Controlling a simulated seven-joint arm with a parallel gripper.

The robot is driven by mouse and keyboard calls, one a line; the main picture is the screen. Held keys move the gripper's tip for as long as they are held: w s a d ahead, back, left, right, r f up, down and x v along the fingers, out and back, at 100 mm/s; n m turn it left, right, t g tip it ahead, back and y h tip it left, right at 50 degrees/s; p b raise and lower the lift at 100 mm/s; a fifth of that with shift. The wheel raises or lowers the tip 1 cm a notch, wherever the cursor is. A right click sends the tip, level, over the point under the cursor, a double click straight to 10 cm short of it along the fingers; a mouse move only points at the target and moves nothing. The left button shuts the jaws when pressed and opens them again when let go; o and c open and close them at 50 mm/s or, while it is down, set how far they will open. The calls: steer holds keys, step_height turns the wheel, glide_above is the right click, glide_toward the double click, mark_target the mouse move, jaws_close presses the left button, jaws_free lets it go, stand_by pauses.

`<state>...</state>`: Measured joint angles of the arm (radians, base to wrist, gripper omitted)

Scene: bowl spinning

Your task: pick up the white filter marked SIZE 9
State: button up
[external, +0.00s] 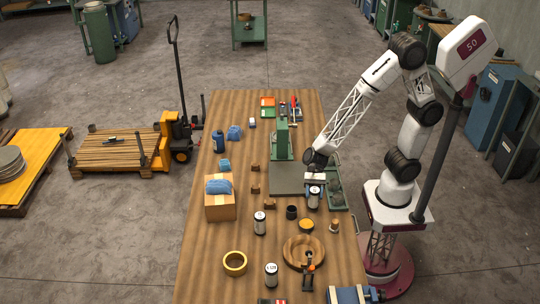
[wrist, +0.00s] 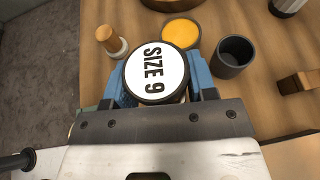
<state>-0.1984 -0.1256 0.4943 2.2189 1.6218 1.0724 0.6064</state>
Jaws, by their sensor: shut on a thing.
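The filter marked SIZE 9 (wrist: 155,70) has a white round top with black lettering and a dark rim. It sits between the two blue fingers of my gripper (wrist: 158,88), which is shut on it. In the external view my gripper (external: 314,188) is above the right part of the table, and the filter (external: 314,200) shows as a small white and dark cylinder below the fingers. I cannot tell in these views whether its base touches the table. Two similar white cylinders, one at the middle (external: 260,222) and one nearer the front (external: 271,274), stand upright on the table.
A dark cup (wrist: 233,55), a yellow-filled bowl (wrist: 181,33) and a wooden-topped brush or stamp (wrist: 110,40) stand close around the held filter. A wooden bowl (external: 289,257) is nearer the front. A cardboard box (external: 221,206) is at left. A green machine (external: 281,140) stands behind.

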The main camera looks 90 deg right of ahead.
step_height(320, 180, up, 8)
steer(key=shift+f, duration=0.15)
stand_by(0.8)
